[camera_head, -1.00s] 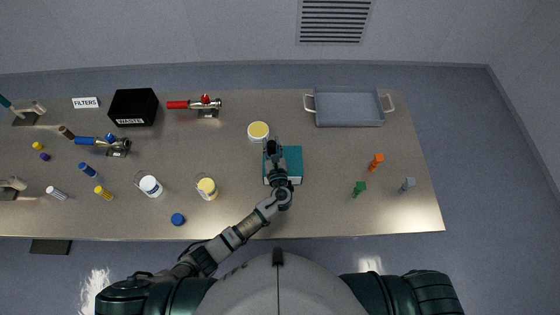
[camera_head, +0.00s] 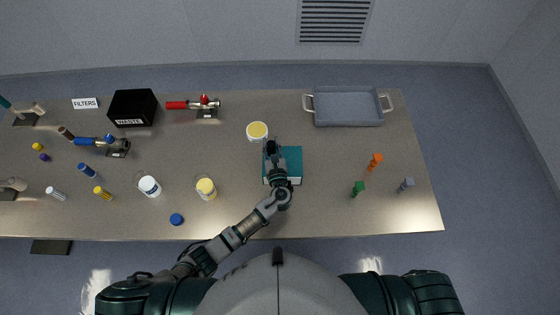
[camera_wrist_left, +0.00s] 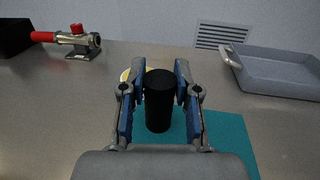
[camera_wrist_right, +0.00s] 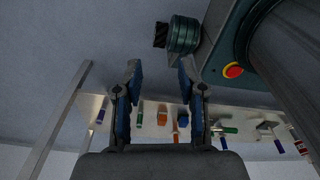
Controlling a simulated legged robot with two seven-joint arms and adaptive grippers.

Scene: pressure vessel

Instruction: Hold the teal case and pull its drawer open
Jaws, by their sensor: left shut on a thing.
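The teal case (camera_head: 292,160) lies on the table in front of me. In the left wrist view its flat teal top (camera_wrist_left: 226,135) shows behind and beside the fingers. A black upright cylinder (camera_wrist_left: 158,100) stands over the case, and my left gripper (camera_wrist_left: 158,82) is shut on it, one finger on each side. In the head view my left gripper (camera_head: 272,150) covers the left part of the case. The drawer cannot be made out. My right gripper (camera_wrist_right: 161,75) is open and empty, away from the case; it does not show in the head view.
A yellow-topped round container (camera_head: 257,131) stands just behind the case. A grey tray (camera_head: 348,107) is at the back right. Jars, a black waste box (camera_head: 132,107) and valves stand to the left. Small orange, green and grey pieces stand at the right.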

